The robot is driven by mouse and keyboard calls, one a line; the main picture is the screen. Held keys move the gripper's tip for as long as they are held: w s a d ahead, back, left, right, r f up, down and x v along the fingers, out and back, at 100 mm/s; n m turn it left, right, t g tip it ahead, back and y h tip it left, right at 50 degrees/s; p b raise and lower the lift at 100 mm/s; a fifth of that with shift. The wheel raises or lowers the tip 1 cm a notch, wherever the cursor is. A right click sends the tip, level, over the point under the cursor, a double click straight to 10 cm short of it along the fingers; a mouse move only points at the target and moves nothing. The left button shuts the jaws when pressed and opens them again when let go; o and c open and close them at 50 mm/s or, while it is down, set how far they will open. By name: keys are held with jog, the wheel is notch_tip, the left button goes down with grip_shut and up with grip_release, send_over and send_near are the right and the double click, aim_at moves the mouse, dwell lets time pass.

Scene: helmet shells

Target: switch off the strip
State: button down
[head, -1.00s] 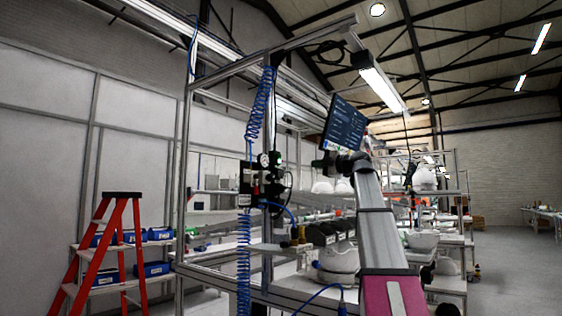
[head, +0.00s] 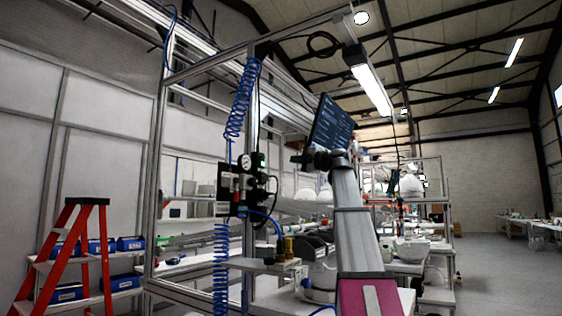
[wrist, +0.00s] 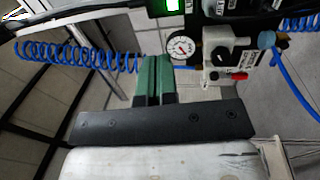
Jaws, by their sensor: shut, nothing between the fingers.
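A black bar-shaped unit with a lit green patch (wrist: 172,6) shows at the top edge of the wrist view. It may be the strip; most of it is cut off. In the head view a small green spot (head: 258,160) shows on the dark cluster of fittings on the frame post. My gripper (wrist: 152,62) has green fingers pressed together and empty. Its tips lie just below the green patch in the wrist picture; I cannot tell the depth between them. In the head view my gripper (head: 297,158) is right of the cluster, with a visible gap.
A round pressure gauge (wrist: 182,47) and a regulator (wrist: 232,55) with a red part sit close right of my fingers. A coiled blue hose (head: 240,105) hangs left of the post. A red stepladder (head: 75,250) stands at left. Open floor (head: 505,270) lies at right.

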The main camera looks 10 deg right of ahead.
aim_at(263, 158)
jog(key=x, duration=1.3)
jog(key=shift+w+a, duration=0.1)
jog(key=shift+w+a, duration=0.15)
jog(key=shift+r, duration=0.1)
